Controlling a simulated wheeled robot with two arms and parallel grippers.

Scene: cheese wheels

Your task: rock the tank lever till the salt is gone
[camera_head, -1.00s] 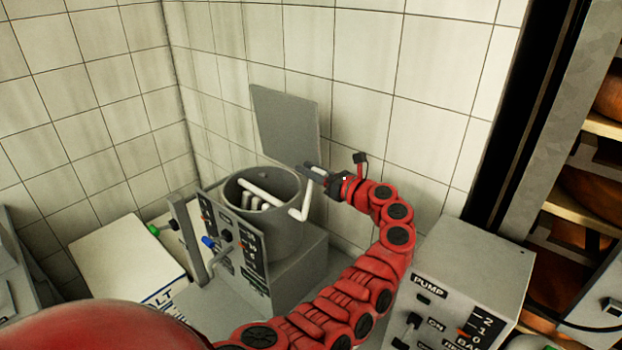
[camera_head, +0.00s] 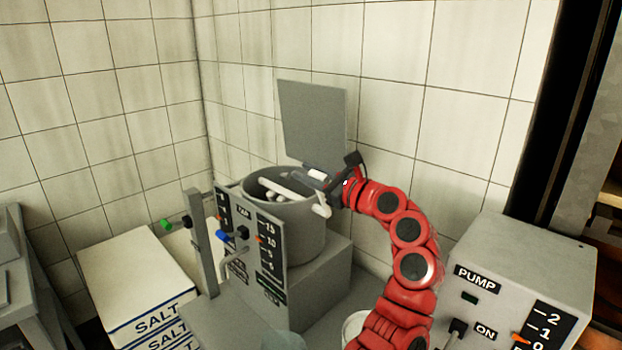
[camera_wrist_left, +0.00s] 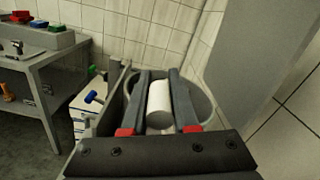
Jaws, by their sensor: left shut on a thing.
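The grey round tank (camera_head: 300,235) stands on a grey block behind a gauge panel. Its white lever (camera_head: 322,207) bends over the tank's right rim, and white bars show inside the tank. My left gripper (camera_head: 312,174) is at the tank's far right rim, shut on the lever's white handle. In the left wrist view the white handle (camera_wrist_left: 159,102) lies between the two fingers (camera_wrist_left: 158,100), with the tank rim (camera_wrist_left: 207,108) around and behind it. Any salt inside the tank is hidden from view. My right gripper is not in view.
A gauge panel (camera_head: 272,262) with a tap stands at the tank's front. Salt boxes (camera_head: 135,275) are stacked at left. A grey square plate (camera_head: 312,122) rises behind the tank. A pump box (camera_head: 520,275) stands at right, close to my arm.

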